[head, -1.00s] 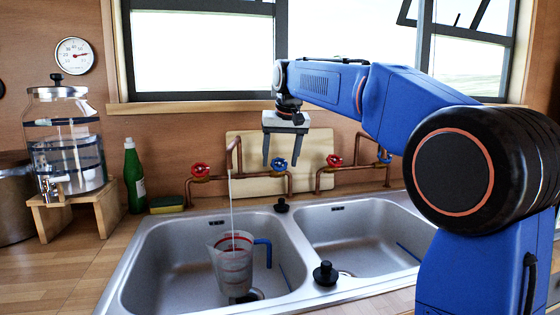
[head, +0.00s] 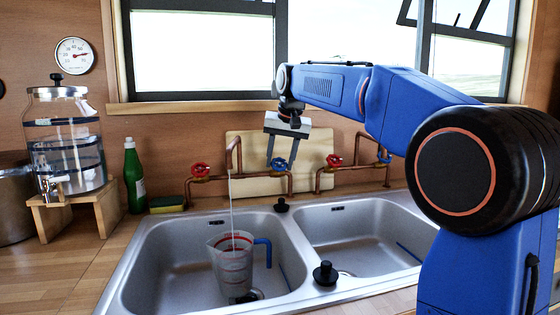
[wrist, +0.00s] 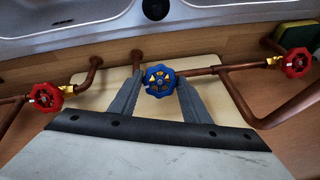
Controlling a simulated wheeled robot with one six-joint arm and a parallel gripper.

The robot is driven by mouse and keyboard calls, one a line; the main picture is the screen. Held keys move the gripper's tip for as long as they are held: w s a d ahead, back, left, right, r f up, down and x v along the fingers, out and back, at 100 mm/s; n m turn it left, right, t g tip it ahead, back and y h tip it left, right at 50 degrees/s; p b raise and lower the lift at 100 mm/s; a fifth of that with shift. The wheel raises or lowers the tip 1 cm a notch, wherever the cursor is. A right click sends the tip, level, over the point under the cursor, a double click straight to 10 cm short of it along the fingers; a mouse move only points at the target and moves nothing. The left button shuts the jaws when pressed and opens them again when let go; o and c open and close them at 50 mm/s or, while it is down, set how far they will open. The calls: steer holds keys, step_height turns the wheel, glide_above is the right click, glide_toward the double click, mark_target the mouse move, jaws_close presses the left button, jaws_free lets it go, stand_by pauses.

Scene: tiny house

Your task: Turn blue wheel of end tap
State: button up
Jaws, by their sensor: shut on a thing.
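The blue wheel (head: 280,164) sits on the copper pipes of the left tap (head: 238,172), behind the left basin. It also shows in the wrist view (wrist: 160,79), between my two grey fingers. My gripper (wrist: 160,85) is shut on this blue wheel, one finger on each side of its rim. In the head view my gripper (head: 280,165) reaches down to it, its palm tilted. A stream of water runs from the left tap's spout. The right tap has its own blue wheel (head: 384,156), partly hidden by my arm.
Red wheels (head: 200,170) (head: 334,160) sit on the taps. A measuring jug (head: 232,262) stands in the left basin under the stream. A pale board (head: 312,150) leans behind the taps. A green bottle (head: 134,178) and a sponge (head: 167,204) are to the left.

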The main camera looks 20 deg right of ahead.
steer(key=shift+m+y, duration=0.3)
steer(key=shift+m, duration=0.8)
steer(key=o, duration=1)
steer(key=shift+o, duration=0.2)
steer(key=v, duration=1.7)
steer(key=shift+s, duration=0.3)
steer(key=shift+r, duration=0.1)
